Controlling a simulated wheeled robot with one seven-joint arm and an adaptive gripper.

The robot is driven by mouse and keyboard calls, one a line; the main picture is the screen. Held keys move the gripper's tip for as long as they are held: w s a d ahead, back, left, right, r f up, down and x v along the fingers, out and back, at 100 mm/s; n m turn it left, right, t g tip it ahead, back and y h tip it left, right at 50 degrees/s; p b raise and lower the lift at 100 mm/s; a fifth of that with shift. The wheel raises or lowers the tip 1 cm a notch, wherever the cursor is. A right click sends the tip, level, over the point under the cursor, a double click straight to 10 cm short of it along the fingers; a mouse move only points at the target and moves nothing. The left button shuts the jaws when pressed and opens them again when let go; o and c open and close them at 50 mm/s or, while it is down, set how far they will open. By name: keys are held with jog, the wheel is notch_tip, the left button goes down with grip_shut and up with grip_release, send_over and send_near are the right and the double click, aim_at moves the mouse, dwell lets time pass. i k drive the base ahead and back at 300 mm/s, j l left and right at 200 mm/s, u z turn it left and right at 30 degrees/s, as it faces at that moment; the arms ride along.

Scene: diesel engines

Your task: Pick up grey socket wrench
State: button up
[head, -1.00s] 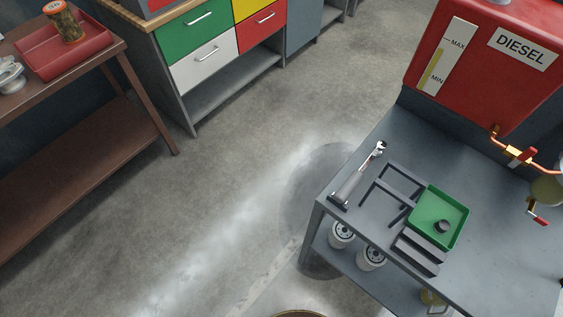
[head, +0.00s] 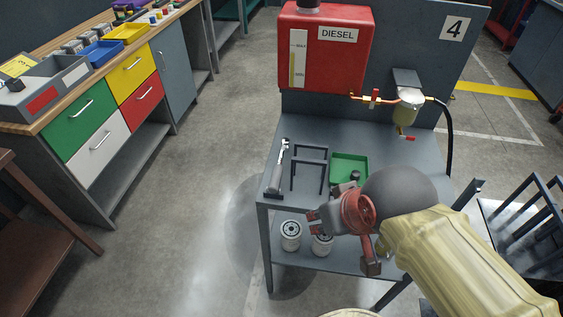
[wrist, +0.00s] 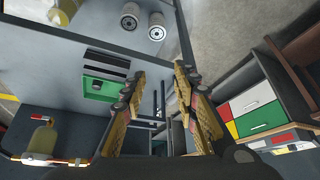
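The grey socket wrench (head: 276,176) lies on the left side of the grey metal table (head: 330,128) in the head view, its head end toward the back. My gripper (head: 342,243) hangs near the table's front edge, to the right of the wrench and nearer the camera, apart from it. In the wrist view my gripper (wrist: 160,78) has its two fingers spread with nothing held between them. I cannot make out the wrench clearly there; the right finger may hide it.
A dark frame (head: 309,149) stands right of the wrench, then a green tray (head: 350,160). A red diesel tank (head: 325,75) stands at the back. White filters (head: 291,235) sit on the lower shelf. Floor left of the table is free.

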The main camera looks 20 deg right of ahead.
aim_at(273, 188)
jog(key=i+j+z, duration=0.1)
jog(key=j, duration=0.3)
jog(key=i+j+z, duration=0.15)
jog(key=j, duration=0.25)
jog(key=i+j+z, duration=0.1)
jog(key=j, duration=0.3)
jog(key=i, duration=0.1)
